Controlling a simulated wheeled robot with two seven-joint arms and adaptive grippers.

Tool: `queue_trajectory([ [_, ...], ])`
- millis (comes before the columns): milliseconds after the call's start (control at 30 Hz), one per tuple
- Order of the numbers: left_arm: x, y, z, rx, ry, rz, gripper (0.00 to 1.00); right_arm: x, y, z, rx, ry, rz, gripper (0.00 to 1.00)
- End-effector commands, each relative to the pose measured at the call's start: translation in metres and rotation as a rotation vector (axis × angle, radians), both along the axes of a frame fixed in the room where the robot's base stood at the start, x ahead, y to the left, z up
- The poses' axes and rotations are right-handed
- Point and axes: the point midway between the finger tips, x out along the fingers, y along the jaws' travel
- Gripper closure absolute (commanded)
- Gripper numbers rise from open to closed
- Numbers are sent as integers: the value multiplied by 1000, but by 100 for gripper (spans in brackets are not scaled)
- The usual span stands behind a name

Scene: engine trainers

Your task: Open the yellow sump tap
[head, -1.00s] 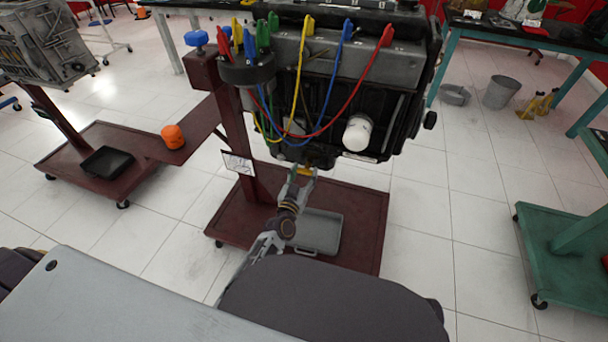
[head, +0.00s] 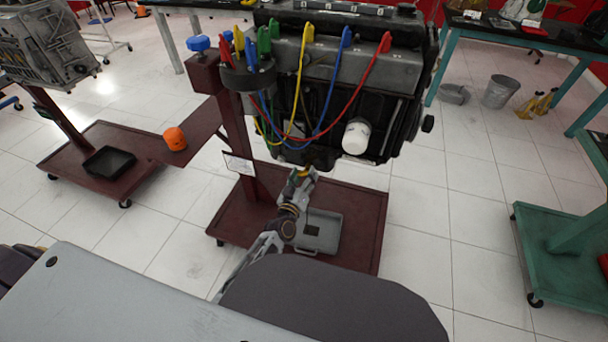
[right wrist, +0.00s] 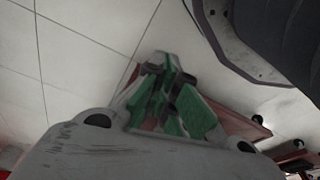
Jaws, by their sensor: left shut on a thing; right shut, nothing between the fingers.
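The yellow sump tap (head: 304,175) is at the bottom of the black engine (head: 325,115), and only a small yellow part shows above my left fingers. My left gripper (head: 302,181) reaches up from below and is shut on the tap. The fingers hide most of it, so I cannot tell its exact angle. My right gripper (right wrist: 168,100) shows in the right wrist view, shut and empty, with green pads, away from the engine.
A grey tray (head: 330,238) with a dark patch lies on the maroon stand base (head: 365,215) below the tap. Coloured cables and a white filter (head: 356,137) are on the engine front. A teal stand (head: 560,255) is at the right. Tiled floor lies clear between.

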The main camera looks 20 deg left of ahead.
Motion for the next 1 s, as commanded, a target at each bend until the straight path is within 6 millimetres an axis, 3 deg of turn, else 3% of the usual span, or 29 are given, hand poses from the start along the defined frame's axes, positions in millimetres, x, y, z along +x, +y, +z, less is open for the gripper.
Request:
queue_trajectory([
  [500,0,1,0,-429,14,3,70,-4,-8,-26,-9,-15,-4,100],
  [1000,0,1,-1,-884,28,4,70,-2,-7,-23,-9,-11,-3,100],
])
